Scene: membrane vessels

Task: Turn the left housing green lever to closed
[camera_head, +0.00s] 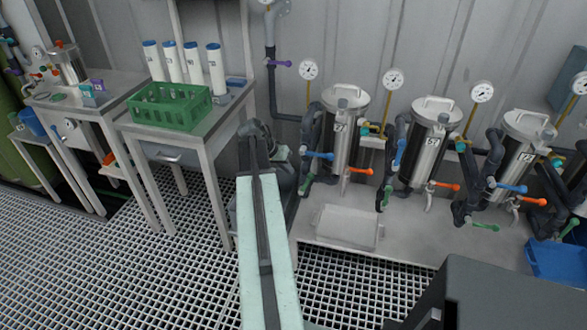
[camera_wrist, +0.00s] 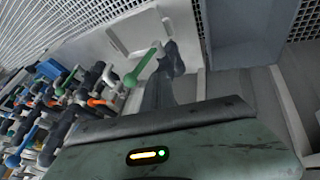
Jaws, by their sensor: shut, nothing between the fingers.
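In the wrist view a green lever (camera_wrist: 142,66) with a pale end slants up to the right. My gripper (camera_wrist: 172,62) shows there as shut dark fingers, empty, right beside the lever's pale end; I cannot tell whether they touch. In the head view my arm reaches toward the left piping, and the fingertips are hard to make out.
Blue (camera_head: 320,155) and orange (camera_head: 358,171) levers crowd the left housing. More housings stand to the right, with pressure gauges (camera_head: 393,78) above. A white tray (camera_head: 348,228) lies on the bench in front. A green crate (camera_head: 172,106) stands on the left table.

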